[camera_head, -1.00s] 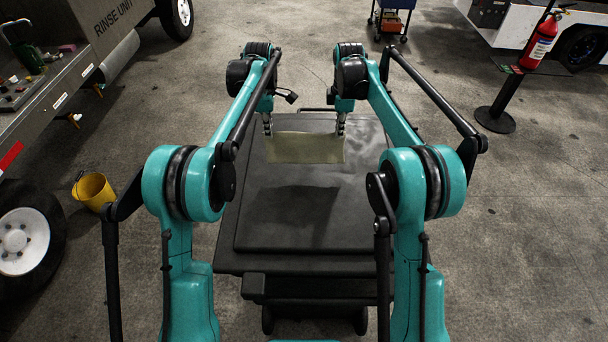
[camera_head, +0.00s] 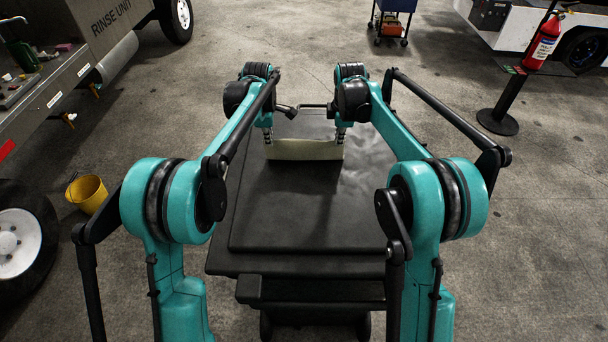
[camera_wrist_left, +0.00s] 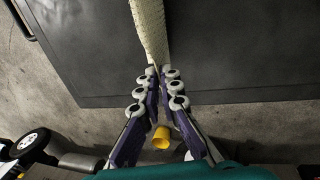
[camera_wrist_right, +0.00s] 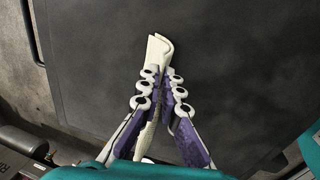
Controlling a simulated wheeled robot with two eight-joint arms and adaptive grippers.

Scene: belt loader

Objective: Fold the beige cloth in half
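The beige cloth (camera_head: 304,150) is stretched between my two grippers over the far part of the dark tabletop, with a shadow below it. My left gripper (camera_head: 267,138) is shut on its left end. The left wrist view shows the cloth (camera_wrist_left: 151,32) running up from between the fingertips (camera_wrist_left: 159,82). My right gripper (camera_head: 340,137) is shut on its right end. In the right wrist view the cloth end (camera_wrist_right: 158,48) sticks out past the fingertips (camera_wrist_right: 160,82) and shows two edges close together. Whether the lower edge touches the tabletop is unclear.
The dark tabletop (camera_head: 300,225) is otherwise clear. A yellow bucket (camera_head: 88,193) stands on the floor at left, near a rinse unit trailer (camera_head: 110,55). A red fire extinguisher (camera_head: 542,42) on a stand is at the far right. A blue cart (camera_head: 393,15) is behind.

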